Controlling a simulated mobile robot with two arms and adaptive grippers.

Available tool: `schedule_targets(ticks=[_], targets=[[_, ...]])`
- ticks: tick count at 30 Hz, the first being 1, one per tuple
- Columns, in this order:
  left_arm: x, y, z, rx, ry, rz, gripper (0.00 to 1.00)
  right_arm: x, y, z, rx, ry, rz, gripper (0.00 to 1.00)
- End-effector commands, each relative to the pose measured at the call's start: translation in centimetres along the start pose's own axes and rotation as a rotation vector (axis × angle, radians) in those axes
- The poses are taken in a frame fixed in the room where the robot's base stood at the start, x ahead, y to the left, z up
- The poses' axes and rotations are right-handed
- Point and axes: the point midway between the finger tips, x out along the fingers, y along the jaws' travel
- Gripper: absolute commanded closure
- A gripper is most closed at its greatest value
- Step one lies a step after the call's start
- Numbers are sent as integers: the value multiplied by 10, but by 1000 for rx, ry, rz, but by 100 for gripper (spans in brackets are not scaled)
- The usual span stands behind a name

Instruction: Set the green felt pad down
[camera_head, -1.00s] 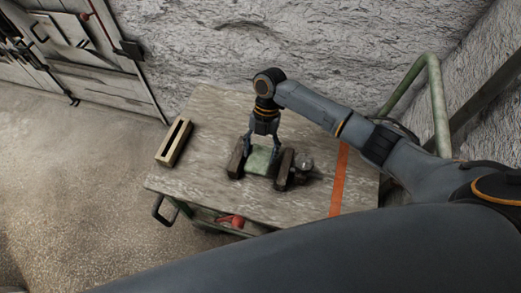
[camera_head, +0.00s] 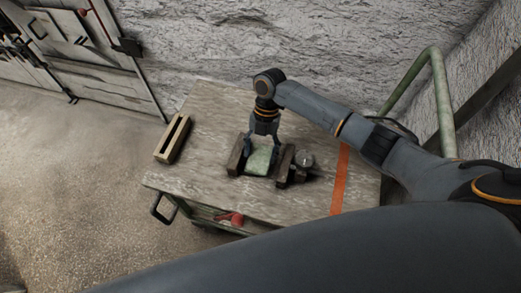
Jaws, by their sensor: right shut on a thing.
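The green felt pad (camera_head: 259,160) lies between two dark blocks of a vise-like fixture on the cart top. My right gripper (camera_head: 263,146) points down over the pad's far edge, its fingers on either side, shut on the pad. Whether the pad touches the surface under it cannot be told. My left gripper does not show.
The fixture's right block (camera_head: 284,163) has a round metal dial or knob (camera_head: 305,159) beside it. A slotted wooden block (camera_head: 173,139) lies at the cart's left. An orange stripe (camera_head: 340,180) crosses the cart top (camera_head: 215,110) at right. A red item (camera_head: 235,219) sits below the edge.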

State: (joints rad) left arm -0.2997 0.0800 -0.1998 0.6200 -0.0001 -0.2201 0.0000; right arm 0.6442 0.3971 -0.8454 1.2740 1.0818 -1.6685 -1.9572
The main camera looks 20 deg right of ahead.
Motion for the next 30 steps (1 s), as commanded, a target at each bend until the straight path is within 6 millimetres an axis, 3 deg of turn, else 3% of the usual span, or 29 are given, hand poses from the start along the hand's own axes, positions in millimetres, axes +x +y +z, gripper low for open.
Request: schedule_targets(ticks=[14,15,18,30], targets=[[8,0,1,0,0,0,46,10,0,4,0,0,0,56],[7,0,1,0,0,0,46,9,0,4,0,0,0,27],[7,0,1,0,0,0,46,8,0,4,0,0,1,8],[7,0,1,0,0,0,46,8,1,3,-1,-1,3,8]])
